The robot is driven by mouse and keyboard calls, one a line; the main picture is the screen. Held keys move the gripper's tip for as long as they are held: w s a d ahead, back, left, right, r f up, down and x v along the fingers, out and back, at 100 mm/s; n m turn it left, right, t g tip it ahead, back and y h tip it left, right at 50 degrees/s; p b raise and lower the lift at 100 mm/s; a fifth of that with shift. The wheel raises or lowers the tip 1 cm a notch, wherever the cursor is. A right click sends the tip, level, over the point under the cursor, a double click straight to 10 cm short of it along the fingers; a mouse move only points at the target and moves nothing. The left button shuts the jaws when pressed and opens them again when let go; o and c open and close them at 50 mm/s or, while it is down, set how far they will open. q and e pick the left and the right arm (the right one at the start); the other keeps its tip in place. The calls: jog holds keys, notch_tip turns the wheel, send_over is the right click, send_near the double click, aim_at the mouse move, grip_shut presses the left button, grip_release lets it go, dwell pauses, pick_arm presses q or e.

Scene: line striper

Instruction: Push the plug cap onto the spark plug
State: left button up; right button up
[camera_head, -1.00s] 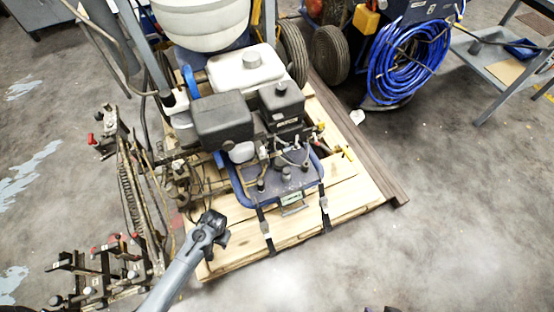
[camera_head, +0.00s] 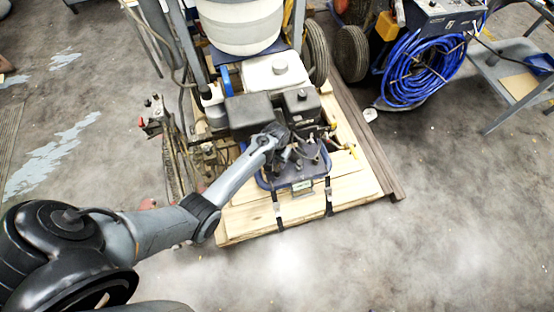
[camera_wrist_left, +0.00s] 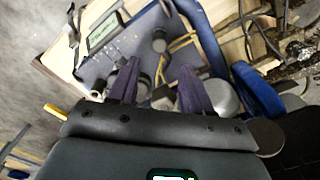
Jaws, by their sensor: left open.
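The engine (camera_head: 250,112) of the line striper stands on a wooden pallet, with a blue frame (camera_head: 262,183) at its front. My left gripper (camera_head: 290,152) is over the front of the engine, above the blue frame, and hides part of it. In the left wrist view my left gripper (camera_wrist_left: 158,82) is open, with its two dark fingers apart. Small grey cylindrical parts (camera_wrist_left: 163,98) show between and behind the fingers. I cannot tell which parts are the plug cap and the spark plug. My right gripper is not in view.
The pallet (camera_head: 350,188) has bare boards in front and to the right. A coiled blue hose (camera_head: 425,70) hangs at the upper right beside a shelf cart (camera_head: 515,75). Bare floor lies in front.

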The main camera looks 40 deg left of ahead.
aim_at(277, 170)
pick_arm(q)
jog(key=shift+f+b, duration=3.2)
jog(key=shift+b, duration=0.2)
jog(key=shift+f+b, duration=0.65)
jog(key=shift+f, duration=0.95)
jog(key=shift+p, duration=0.35)
jog(key=shift+c, duration=0.3)
grip_shut()
jog(key=shift+r+p, duration=0.55)
jog(key=shift+p, duration=0.2)
jog(key=shift+r, duration=0.15)
